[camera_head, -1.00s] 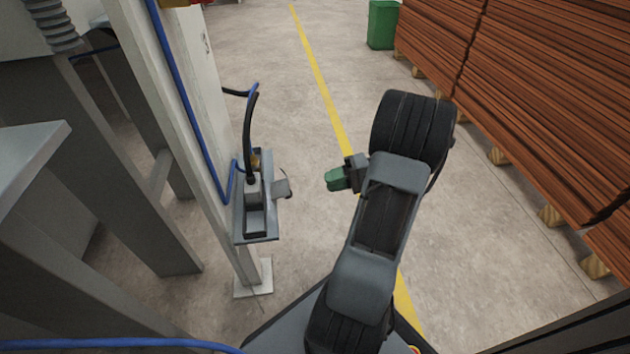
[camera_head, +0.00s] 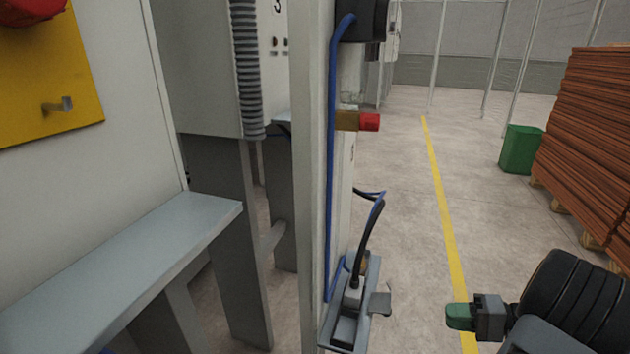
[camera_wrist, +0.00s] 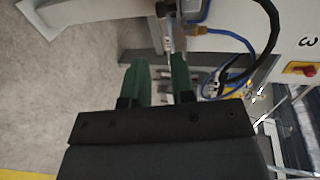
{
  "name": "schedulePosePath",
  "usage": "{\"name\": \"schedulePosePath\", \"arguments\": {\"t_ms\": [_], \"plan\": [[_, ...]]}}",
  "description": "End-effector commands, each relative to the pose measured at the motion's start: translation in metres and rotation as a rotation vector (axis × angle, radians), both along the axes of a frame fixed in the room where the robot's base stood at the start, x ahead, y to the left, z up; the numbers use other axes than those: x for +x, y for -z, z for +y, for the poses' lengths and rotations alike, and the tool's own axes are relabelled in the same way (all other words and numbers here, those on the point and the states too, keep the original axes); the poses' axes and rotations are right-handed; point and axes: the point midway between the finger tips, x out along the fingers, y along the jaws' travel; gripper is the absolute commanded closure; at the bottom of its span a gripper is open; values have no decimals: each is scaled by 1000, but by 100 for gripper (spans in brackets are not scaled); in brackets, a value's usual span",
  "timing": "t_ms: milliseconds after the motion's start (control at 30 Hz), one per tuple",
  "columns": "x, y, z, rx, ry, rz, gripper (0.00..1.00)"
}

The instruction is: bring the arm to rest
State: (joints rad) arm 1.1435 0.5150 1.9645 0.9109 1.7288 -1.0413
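My gripper (camera_head: 458,317) has green fingers and shows at the lower right of the head view, at the end of my dark arm. It is to the right of a grey bracket (camera_head: 340,330) low on a white post, apart from it. In the wrist view the two green fingers of my gripper (camera_wrist: 160,82) stand apart with a gap between them. Nothing is held between them. Most of my arm is cut off at the lower right of the head view.
The white post (camera_head: 308,180) carries blue cables and a red button (camera_head: 369,122). A grey shelf (camera_head: 120,265) juts out at left. A green bin (camera_head: 520,149) and stacked brown boards (camera_head: 590,150) stand at right. Floor around the yellow line (camera_head: 446,215) is clear.

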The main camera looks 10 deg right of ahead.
Motion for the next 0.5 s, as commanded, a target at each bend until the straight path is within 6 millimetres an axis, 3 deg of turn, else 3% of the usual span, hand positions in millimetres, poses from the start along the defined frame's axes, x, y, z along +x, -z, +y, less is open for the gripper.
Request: {"name": "schedulePosePath", "arguments": {"t_ms": [167, 333, 500], "plan": [[9, -45, 28, -71, -83, 83, 77], [17, -123, 86, -272, -235, 256, 77], [11, -200, 139, -556, -340, 380, 77]]}}
